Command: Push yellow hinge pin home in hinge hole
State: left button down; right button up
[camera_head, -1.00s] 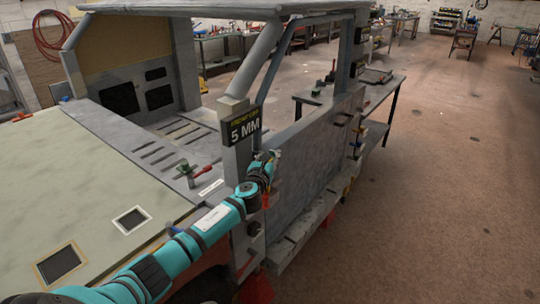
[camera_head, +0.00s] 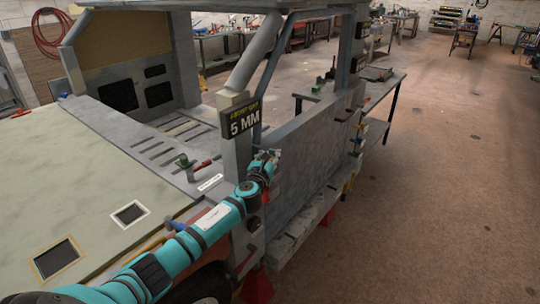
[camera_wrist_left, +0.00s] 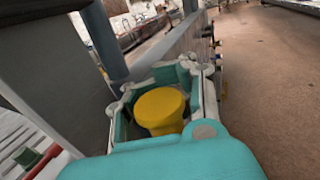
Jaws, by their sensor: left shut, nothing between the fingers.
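My left gripper (camera_head: 268,158) is at the front door post, close to the hinge side of the grey door (camera_head: 310,155). It is shut. In the left wrist view its fingers (camera_wrist_left: 165,78) show as pale and teal links. A yellow round head, the hinge pin (camera_wrist_left: 160,106), shows within the outline of these fingers. I cannot tell whether the fingers touch it. The hinge hole is hidden, so how deep the pin sits does not show. In the head view the pin cannot be made out behind the gripper. My right gripper is not in view.
A "5 MM" sign (camera_head: 240,119) is on the post just above my left gripper. A green and red clamp (camera_head: 188,167) lies on the cowl to the left. A workbench (camera_head: 375,85) stands behind the door. The floor at right (camera_head: 460,200) is clear.

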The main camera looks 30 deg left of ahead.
pick_arm(q)
jog(key=c, duration=1)
grip_release()
jog(key=shift+f, duration=0.25)
jog(key=shift+c, duration=0.2)
jog(key=shift+s+f, duration=0.1)
jog(key=v, duration=1.2)
jog(key=shift+r, duration=0.35)
